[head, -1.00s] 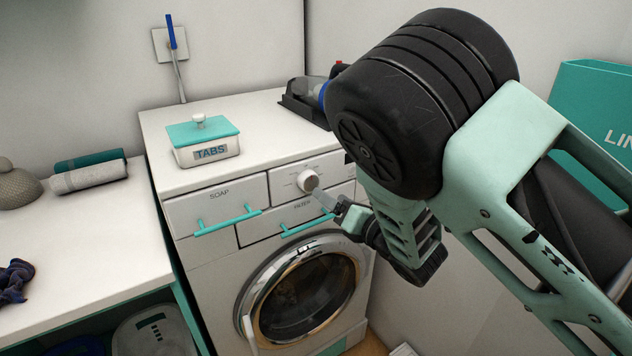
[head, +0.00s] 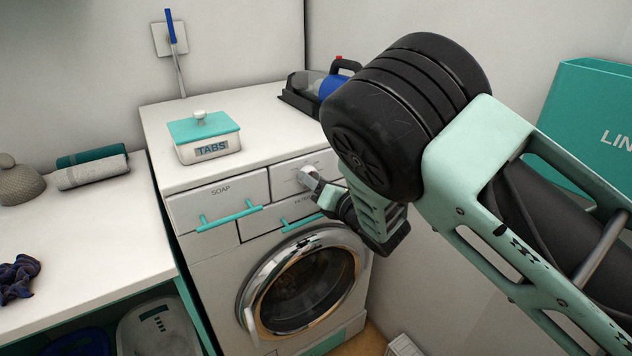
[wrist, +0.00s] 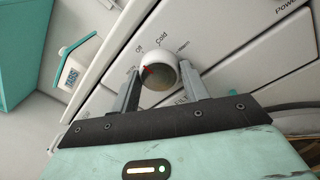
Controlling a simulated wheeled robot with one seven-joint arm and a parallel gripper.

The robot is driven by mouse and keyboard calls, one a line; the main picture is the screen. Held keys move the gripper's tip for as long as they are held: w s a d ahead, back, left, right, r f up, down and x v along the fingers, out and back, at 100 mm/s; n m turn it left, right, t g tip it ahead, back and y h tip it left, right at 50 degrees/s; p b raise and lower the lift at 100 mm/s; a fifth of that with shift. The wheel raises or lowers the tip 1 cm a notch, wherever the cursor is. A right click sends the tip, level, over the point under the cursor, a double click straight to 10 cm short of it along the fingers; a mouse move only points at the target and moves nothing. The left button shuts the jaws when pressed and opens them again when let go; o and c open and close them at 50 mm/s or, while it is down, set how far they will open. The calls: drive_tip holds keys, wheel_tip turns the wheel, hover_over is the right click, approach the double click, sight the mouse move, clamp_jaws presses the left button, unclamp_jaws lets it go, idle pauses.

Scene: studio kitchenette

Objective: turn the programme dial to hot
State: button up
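The programme dial is a round white knob (wrist: 160,68) on the washing machine's front panel. In the wrist view it sits between my gripper's two fingers (wrist: 159,80), one on each side. The fingers are apart, and I cannot tell whether either touches the knob. A red mark on the knob points to the upper left. Labels "Off" and "Cold" read above it; another label to its right and one to its left are too small or hidden to read surely. In the head view my gripper (head: 322,188) is at the dial (head: 306,174) and partly covers it.
The washing machine (head: 200,262) has a teal soap drawer handle (head: 230,216) left of the dial and a filter handle (head: 302,223) just below. A TABS box (head: 205,140) and a blue-and-black appliance (head: 318,88) stand on top. A counter (head: 85,235) is at left.

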drive_tip(key=shift+f+m+b, duration=0.1)
drive_tip(key=shift+m+b, duration=0.2)
drive_tip(key=m+b, duration=0.2)
drive_tip(key=shift+f+b, duration=0.15)
drive_tip(key=shift+b, duration=0.2)
drive_tip(key=m+b, duration=0.4)
drive_tip(key=m, duration=0.1)
drive_tip(key=shift+f+t, duration=0.1)
drive_tip(key=shift+t, duration=0.3)
drive_tip(key=m+b, duration=0.3)
drive_tip(key=m, duration=0.1)
drive_tip(key=shift+b, duration=0.35)
drive_tip(key=m+b, duration=0.3)
drive_tip(key=m, duration=0.1)
drive_tip(key=shift+t+h, duration=0.3)
drive_tip(key=shift+t, duration=0.1)
drive_tip(key=m+b, duration=0.2)
drive_tip(key=m, duration=0.1)
drive_tip(key=m+b, duration=0.3)
drive_tip(key=m, duration=0.1)
drive_tip(key=shift+t+h, duration=0.3)
drive_tip(key=shift+h, duration=0.1)
drive_tip(key=m+b, duration=0.3)
drive_tip(key=m, duration=0.3)
drive_tip(key=shift+s+a+h, duration=0.1)
drive_tip(key=shift+a+h, duration=0.05)
drive_tip(key=shift+h, duration=0.15)
